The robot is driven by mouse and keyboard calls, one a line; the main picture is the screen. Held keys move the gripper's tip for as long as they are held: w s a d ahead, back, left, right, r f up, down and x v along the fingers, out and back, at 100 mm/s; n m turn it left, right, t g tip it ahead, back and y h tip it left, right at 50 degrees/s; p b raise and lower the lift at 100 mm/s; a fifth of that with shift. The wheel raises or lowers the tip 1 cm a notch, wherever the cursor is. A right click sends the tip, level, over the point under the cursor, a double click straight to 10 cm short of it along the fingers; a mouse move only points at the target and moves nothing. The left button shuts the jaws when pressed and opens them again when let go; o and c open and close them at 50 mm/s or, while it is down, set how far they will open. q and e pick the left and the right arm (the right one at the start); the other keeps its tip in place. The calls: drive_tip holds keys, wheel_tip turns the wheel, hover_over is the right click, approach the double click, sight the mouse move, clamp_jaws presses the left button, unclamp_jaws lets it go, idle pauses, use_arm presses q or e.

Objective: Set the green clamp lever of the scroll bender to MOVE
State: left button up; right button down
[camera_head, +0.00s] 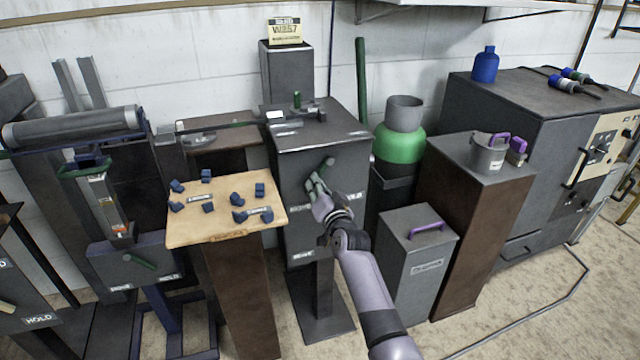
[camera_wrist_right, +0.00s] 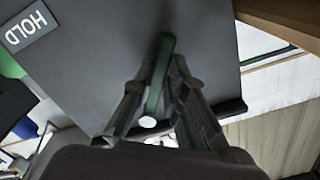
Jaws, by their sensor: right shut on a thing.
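The green clamp lever (camera_head: 327,163) is on the front of the dark grey middle cabinet (camera_head: 290,185), which I take as the scroll bender. My right gripper (camera_head: 316,182) is shut on the lever from the front. In the right wrist view the green lever (camera_wrist_right: 161,70) runs between the two fingers of my right gripper (camera_wrist_right: 160,85). A HOLD plate (camera_wrist_right: 30,27) shows upside down at the upper left there. A small plate (camera_head: 302,255) low on the cabinet is too small to read surely. My left gripper is out of view.
A wooden-topped stand (camera_head: 225,222) with several blue pieces is left of the cabinet. Another green lever (camera_head: 139,261) is on a machine further left. A green gas bottle (camera_head: 398,147) and a grey box with a purple handle (camera_head: 418,255) stand to the right.

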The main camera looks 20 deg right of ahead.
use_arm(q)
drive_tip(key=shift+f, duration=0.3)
use_arm(e)
drive_tip(key=c, duration=1.6)
unclamp_jaws()
drive_tip(key=shift+s, duration=0.1)
drive_tip(key=s, duration=1.2)
drive_tip(key=shift+d, duration=0.15)
drive_tip(key=shift+w, duration=0.1)
